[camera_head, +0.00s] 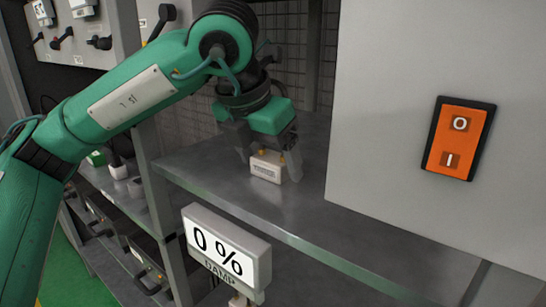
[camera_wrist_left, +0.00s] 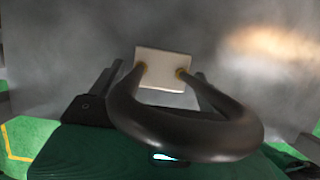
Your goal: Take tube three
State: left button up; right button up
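A small off-white block (camera_head: 266,166) with a label and two brass terminals sits on the grey metal shelf. It also shows in the left wrist view (camera_wrist_left: 163,72). There, a dark U-shaped tube (camera_wrist_left: 185,137) rises from its brass terminals toward the camera, its loop large and close. In the head view the tube is mostly hidden by my gripper; no number on it can be read. My left gripper (camera_head: 268,163) points down over the block, its grey fingers apart on either side. Contact with the tube cannot be made out. My right gripper is out of view.
The shelf (camera_head: 210,170) has bare room around the block. A grey cabinet wall with an orange switch (camera_head: 459,138) stands at right. A "0 % DAMP" display (camera_head: 226,252) hangs below the shelf's front edge. Wire mesh closes the back.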

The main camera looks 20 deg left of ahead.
pick_arm(q)
jog(key=c, duration=1)
jog(key=shift+r, duration=0.15)
